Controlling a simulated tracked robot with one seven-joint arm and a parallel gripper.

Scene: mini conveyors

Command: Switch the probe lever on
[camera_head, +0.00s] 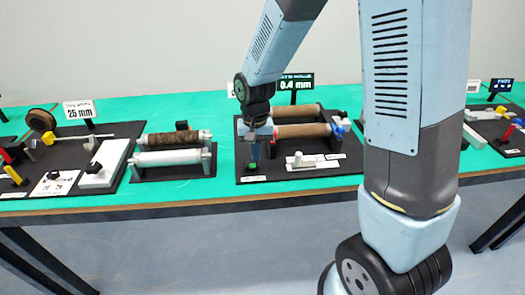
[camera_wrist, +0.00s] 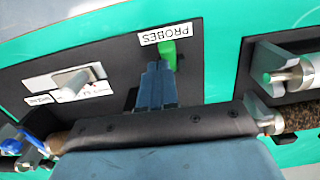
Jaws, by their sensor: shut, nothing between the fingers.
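The probe lever is a small green lever (camera_wrist: 168,52) beside a label reading PROBES (camera_wrist: 162,33), on a black base plate. In the head view its green part (camera_head: 252,166) shows at the left front of the plate, just below my fingertips. My gripper (camera_head: 254,156) points down over that corner, shut and empty. In the wrist view my gripper's blue fingers (camera_wrist: 160,68) end right beside the green lever and overlap its lower end. I cannot tell whether they touch it. The lever's pivot is partly hidden by the fingers.
The black plate (camera_head: 283,177) also carries brown rollers (camera_head: 302,131) behind my gripper and a white switch (camera_head: 299,160) to the right. A 0.4 mm sign (camera_head: 297,82) stands behind. A unit with a white roller (camera_head: 168,157) stands left, with green tabletop (camera_head: 226,165) between.

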